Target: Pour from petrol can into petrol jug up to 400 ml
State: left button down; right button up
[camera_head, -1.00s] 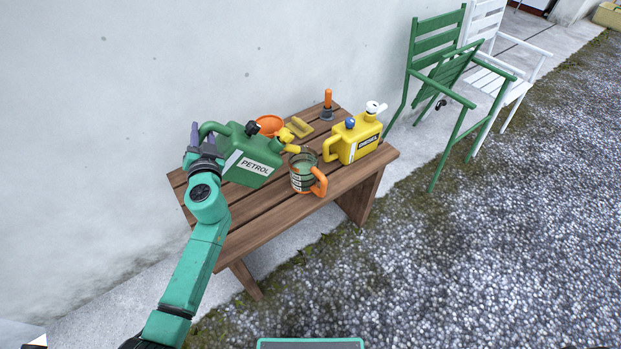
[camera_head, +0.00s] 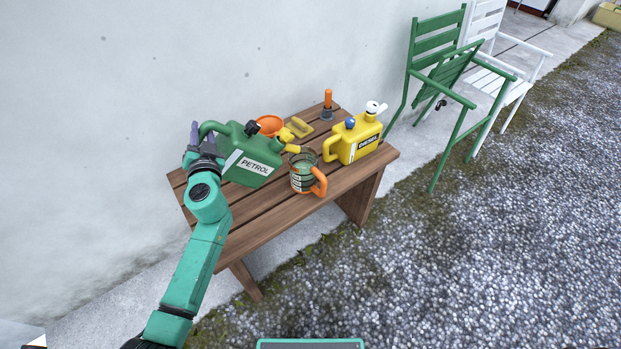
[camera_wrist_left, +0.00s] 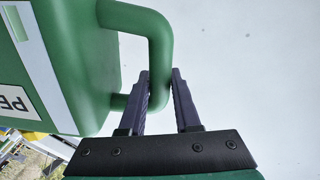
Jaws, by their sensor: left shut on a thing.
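The green petrol can (camera_head: 248,154), labelled PETROL, is held tilted above the left part of the wooden bench, its yellow spout (camera_head: 294,148) pointing right over the jug's rim. My left gripper (camera_head: 203,140) is shut on the can's handle, which also shows between the fingers in the left wrist view (camera_wrist_left: 160,60). The petrol jug (camera_head: 303,174), clear with an orange handle on its right, stands upright on the bench below the spout. Greenish liquid seems to show in it; its level against the marks is too small to read. My right gripper is not in view.
A yellow diesel can (camera_head: 356,139) stands close to the jug's right. An orange funnel (camera_head: 269,125), a yellow sponge-like block (camera_head: 300,127) and an orange-handled tool (camera_head: 327,106) are behind on the wooden bench (camera_head: 262,226). Green (camera_head: 440,75) and white chairs stand right; a wall is behind.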

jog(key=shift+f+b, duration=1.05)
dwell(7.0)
